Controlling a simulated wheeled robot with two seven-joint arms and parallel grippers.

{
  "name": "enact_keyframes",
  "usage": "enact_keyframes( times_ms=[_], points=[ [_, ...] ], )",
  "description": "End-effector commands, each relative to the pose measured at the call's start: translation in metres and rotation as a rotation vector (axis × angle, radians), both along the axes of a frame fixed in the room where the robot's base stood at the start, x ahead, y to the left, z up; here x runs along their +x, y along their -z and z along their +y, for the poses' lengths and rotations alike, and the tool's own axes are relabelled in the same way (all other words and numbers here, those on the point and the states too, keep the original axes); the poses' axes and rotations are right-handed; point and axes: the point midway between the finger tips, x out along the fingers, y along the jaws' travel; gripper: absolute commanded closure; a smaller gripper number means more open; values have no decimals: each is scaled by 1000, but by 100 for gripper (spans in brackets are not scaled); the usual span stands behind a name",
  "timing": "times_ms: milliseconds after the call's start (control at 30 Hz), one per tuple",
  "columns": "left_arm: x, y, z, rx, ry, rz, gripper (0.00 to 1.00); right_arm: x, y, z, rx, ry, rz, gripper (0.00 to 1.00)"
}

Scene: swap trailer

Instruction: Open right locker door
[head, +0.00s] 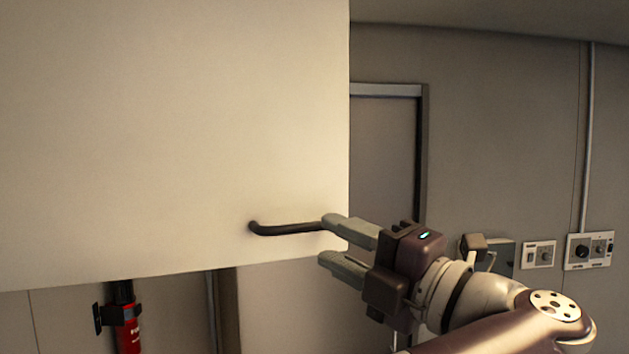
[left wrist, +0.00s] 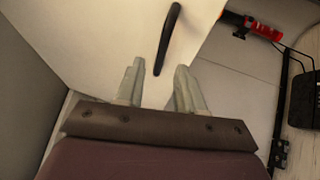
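A large pale locker door panel (head: 170,120) fills the upper left of the head view; its bottom and right edges show. A dark bar handle (head: 285,229) sits near its lower right corner. My left gripper (head: 326,240) is at that corner, its fingers apart, with the upper finger overlapping the handle's right end. In the left wrist view the handle (left wrist: 167,38) reaches down toward the gap between the open fingers. I cannot tell whether a finger touches it. My right gripper is not in view.
A red fire extinguisher (head: 127,328) hangs below the panel at the left. A framed doorway (head: 385,150) is in the wall behind. Switch and socket plates (head: 590,251) are on the wall at the right.

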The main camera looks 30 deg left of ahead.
Motion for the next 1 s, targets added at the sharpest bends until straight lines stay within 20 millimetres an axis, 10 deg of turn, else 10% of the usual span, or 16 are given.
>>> enact_keyframes(
  times_ms=[233, 600, 733, 1000],
  points=[
    [12, -8, 39, 2, 0, 0, 62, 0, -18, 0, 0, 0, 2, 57],
    [15, -7, 45, 1, 3, 0, 62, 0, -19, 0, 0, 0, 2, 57],
    [15, -7, 45, 1, 3, 0, 100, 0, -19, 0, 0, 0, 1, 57],
    [15, -3, 45, 0, 20, -2, 100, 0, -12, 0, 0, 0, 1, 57]
  ],
)
